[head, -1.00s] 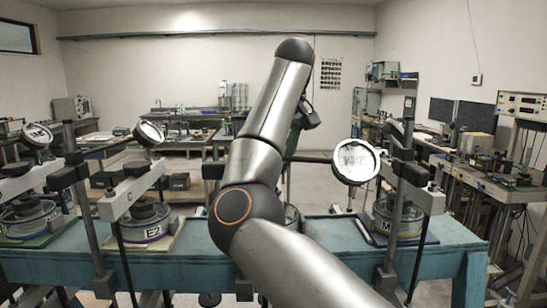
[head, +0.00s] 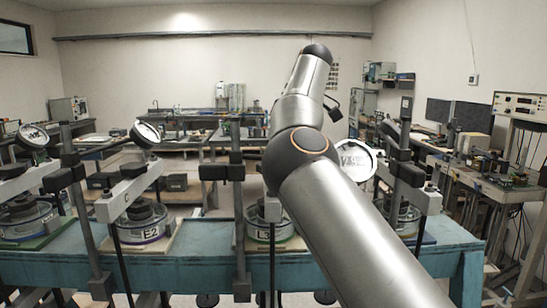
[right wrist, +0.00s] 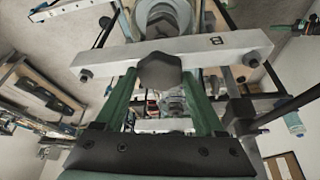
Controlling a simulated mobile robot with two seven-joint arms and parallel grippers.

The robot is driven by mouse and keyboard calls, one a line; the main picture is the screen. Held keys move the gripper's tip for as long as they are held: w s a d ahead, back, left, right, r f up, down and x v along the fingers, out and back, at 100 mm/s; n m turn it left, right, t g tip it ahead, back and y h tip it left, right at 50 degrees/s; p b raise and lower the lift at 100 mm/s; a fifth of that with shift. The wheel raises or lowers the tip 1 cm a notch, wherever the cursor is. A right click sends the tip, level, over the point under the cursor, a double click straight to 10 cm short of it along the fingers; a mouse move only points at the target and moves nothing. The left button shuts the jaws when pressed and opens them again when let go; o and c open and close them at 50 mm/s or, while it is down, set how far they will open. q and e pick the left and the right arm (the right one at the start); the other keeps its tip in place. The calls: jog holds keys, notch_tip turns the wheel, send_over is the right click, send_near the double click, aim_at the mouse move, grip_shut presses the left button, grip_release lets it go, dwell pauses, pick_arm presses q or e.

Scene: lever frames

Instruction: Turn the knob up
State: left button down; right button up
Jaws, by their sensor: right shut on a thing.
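In the right wrist view a dark faceted knob (right wrist: 160,71) sits at the middle of a pale metal crossbeam (right wrist: 215,46). My right gripper (right wrist: 159,82) has two green fingers that reach up to either side of the knob, and it is shut on it. The exact contact at the fingertips is partly hidden by the knob and beam. In the head view my right arm (head: 315,190) crosses the bench from the lower right and hides its own gripper and the knob. My left gripper is in neither current view.
A blue bench (head: 190,268) carries several lever frames with dishes, including one marked E2 (head: 151,233) and one marked L3 (head: 268,235). Round dial gauges (head: 146,134) and dark uprights (head: 238,190) stand close around. A side bench (head: 500,188) with equipment is at right.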

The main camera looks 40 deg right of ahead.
jog(key=shift+n+g+y, duration=0.3)
jog(key=shift+n+y, duration=0.1)
jog(key=shift+n, duration=0.8)
jog(key=o, duration=1.4)
jog(key=shift+c, duration=0.2)
jog(key=shift+d+r, duration=0.1)
jog(key=shift+v, duration=1.5)
jog(key=s+d, duration=0.8)
jog(key=shift+d, duration=0.4)
jog(key=shift+w, duration=0.1)
